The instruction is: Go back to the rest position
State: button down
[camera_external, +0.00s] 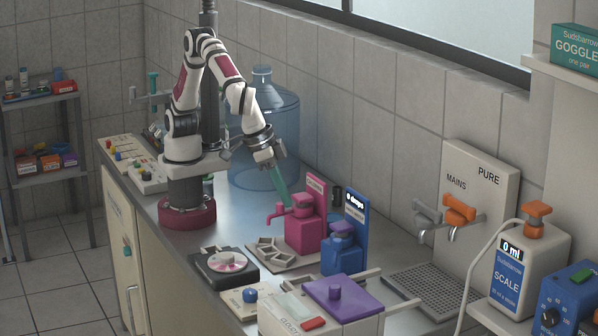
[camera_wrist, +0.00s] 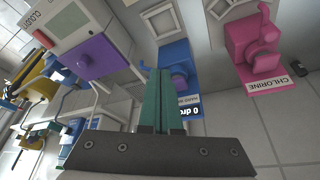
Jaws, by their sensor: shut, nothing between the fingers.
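My gripper (camera_external: 281,190) has long green fingers and points down, just behind and above the pink chlorine dispenser (camera_external: 303,232). In the wrist view my gripper (camera_wrist: 158,72) has its two green fingers side by side, shut and empty. The pink dispenser also shows at the upper right of the wrist view (camera_wrist: 256,52). The blue hardness dispenser (camera_external: 341,255) stands right of the pink one. In the wrist view the blue dispenser (camera_wrist: 178,55) lies beyond my fingertips, partly hidden by them. I cannot tell from the external view whether my fingers touch the pink dispenser.
A large blue water bottle (camera_external: 264,130) stands behind my arm. A grey tray with compartments (camera_external: 268,262) and a black device with a disc (camera_external: 225,265) sit in front of the dispensers. A purple-lidded box (camera_external: 335,296) is at the front.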

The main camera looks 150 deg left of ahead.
jog(key=s+d+r+m+g+h, duration=0.15)
jog(key=s+m, duration=0.25)
jog(key=s, duration=0.5)
jog(key=s+r+m+y, duration=0.1)
jog(key=s+r+m, duration=0.25)
jog(key=s, duration=0.55)
jog(key=s+f+m, duration=0.2)
jog(key=s+m, duration=0.3)
jog(key=s, duration=0.3)
jog(key=s+d+f+m+h, duration=0.1)
jog(key=s+f+m, duration=0.2)
jog(key=s, duration=0.6)
jog(key=shift+d+m+g, duration=0.2)
jog(key=shift+m+g, duration=0.25)
jog(key=shift+m, duration=0.6)
jog(key=shift+f+h, duration=0.1)
jog(key=shift+h, duration=0.15)
